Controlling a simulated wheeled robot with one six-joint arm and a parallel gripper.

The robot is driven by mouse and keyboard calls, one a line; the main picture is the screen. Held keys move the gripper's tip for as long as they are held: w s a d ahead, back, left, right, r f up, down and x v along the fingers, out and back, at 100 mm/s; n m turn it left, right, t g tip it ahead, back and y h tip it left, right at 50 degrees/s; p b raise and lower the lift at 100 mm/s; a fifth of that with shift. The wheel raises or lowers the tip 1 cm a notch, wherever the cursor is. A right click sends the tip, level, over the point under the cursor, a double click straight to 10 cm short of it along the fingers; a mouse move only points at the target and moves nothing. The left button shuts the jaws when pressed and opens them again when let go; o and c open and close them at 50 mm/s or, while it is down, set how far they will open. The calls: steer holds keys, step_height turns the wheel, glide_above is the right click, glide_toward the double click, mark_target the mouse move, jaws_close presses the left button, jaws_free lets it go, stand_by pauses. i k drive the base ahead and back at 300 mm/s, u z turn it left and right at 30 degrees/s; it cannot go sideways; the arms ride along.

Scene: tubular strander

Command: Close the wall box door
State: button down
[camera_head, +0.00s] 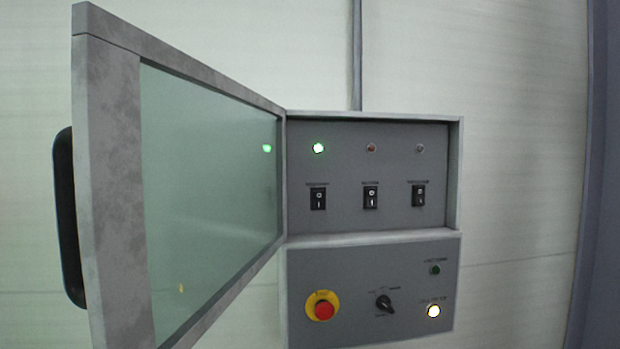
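The wall box door (107,190) stands wide open, hinged at the left side of the wall box and swung out toward the camera. It has a grey frame, a greenish glass pane (205,170) and a black handle (68,215) on its outer face at the far left. The wall box (370,223) is grey, with its upper compartment uncovered. Inside are a lit green lamp (318,148), two dim lamps and three black rocker switches (370,197). My gripper is not in view.
Below the compartment, a lower panel holds a red emergency stop (323,306) on yellow, a black rotary knob (384,303), a dark green button (435,269) and a lit white button (433,311). A conduit (356,55) runs up the wall. A dark post (602,180) stands at right.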

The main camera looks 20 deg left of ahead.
mark_target(103, 141)
steer(key=z, duration=1.45)
steer(key=k, duration=1.2)
steer(key=u, duration=1.5)
steer(key=k, duration=0.55)
steer(key=u, duration=1)
steer(key=i, duration=0.5)
